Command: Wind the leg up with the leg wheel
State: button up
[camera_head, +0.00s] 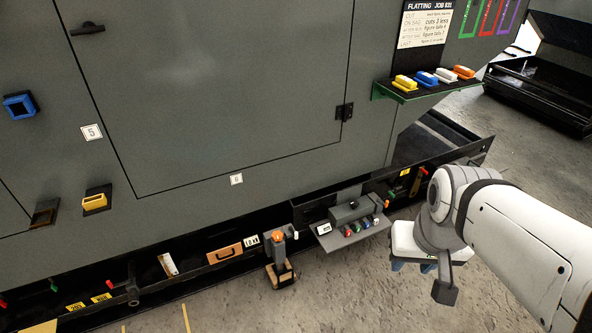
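A dark crank-like fitting (132,290) with a red-tipped handle beside it sits on the low black rail at the lower left; I cannot tell for certain if it is the leg wheel. A grey post with an orange top (279,248) stands by the rail on a wooden block (281,275); it may be the leg. My gripper (412,266) is at the right, below the white arm, well away from both. Two blue parts show under its white body. The arm partly hides it, and I cannot tell whether it is open or shut.
A grey shelf (350,233) with small coloured handles juts from the rail, left of my gripper. A green-edged shelf (405,97) holds several coloured blocks above. The large grey enclosure (230,90) fills the back. The concrete floor (350,295) in front is mostly clear.

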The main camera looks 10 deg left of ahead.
aim_at(278, 236)
jog(key=i, duration=0.95)
jog(key=u, duration=0.05)
